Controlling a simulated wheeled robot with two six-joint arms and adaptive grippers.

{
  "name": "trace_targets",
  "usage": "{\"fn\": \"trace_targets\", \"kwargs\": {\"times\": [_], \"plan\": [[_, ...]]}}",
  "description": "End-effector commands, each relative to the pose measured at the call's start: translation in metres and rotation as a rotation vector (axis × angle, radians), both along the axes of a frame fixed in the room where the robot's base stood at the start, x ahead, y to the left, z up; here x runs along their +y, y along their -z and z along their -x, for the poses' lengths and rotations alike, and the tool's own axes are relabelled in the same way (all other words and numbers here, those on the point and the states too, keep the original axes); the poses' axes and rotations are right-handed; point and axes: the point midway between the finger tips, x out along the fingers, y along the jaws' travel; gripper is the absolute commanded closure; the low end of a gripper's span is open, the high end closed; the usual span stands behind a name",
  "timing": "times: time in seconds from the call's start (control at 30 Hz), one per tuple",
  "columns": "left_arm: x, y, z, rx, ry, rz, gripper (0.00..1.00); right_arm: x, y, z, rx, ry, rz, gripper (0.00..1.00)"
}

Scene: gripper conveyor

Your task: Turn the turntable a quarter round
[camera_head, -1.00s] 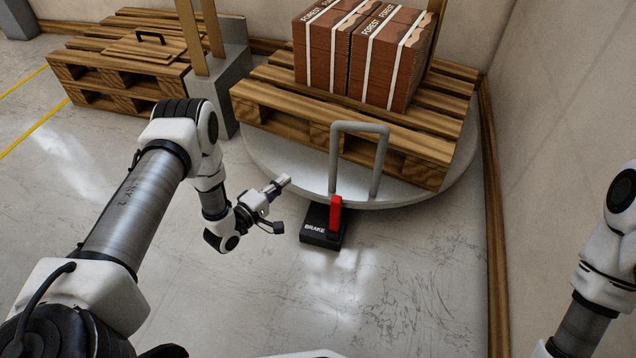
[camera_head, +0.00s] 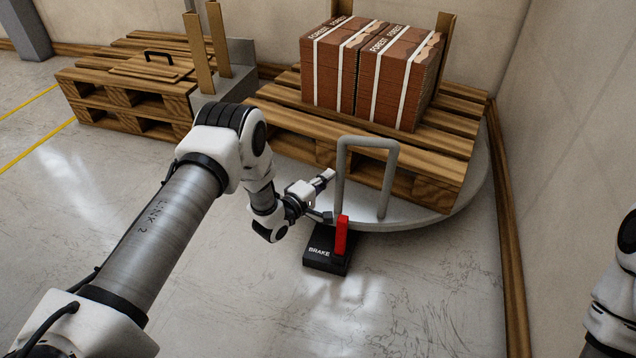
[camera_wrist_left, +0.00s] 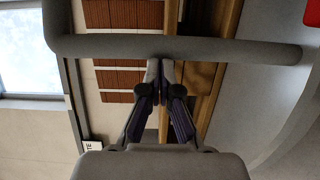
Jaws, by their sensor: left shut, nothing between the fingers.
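My left gripper (camera_head: 331,175) is shut and empty, just left of the handle. In the left wrist view its shut fingertips (camera_wrist_left: 160,66) meet the lower edge of the handle's bar (camera_wrist_left: 230,49); I cannot tell whether they touch. A black brake box (camera_head: 326,259) with an upright red lever (camera_head: 341,236) stands in front of the turntable. My right gripper is out of view.
Another pallet stack (camera_head: 123,92) stands at the back left beside a grey block (camera_head: 228,77) with wooden posts. A wall (camera_head: 572,105) with wooden skirting (camera_head: 511,259) runs close along the right. The floor (camera_head: 420,300) in front is clear.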

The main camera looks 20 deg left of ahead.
Motion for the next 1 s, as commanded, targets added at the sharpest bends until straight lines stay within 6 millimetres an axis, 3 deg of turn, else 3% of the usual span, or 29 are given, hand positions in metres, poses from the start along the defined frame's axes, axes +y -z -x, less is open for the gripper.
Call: {"fn": "trace_targets", "kwargs": {"times": [0.27,0.37,0.6,0.7,1.0], "plan": [[-0.003,-0.001,0.000,0.000,0.001,0.000,1.00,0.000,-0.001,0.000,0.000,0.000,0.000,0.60],[-0.017,-0.001,-0.002,0.000,0.004,-0.001,1.00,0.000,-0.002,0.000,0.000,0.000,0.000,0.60],[-0.079,-0.001,-0.010,-0.001,0.012,-0.003,1.00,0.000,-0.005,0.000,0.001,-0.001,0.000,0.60],[-0.096,-0.001,-0.014,-0.001,0.008,-0.003,1.00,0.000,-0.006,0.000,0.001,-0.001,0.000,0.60],[-0.107,-0.001,-0.017,-0.002,0.007,-0.001,1.00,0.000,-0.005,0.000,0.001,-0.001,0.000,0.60]]}}
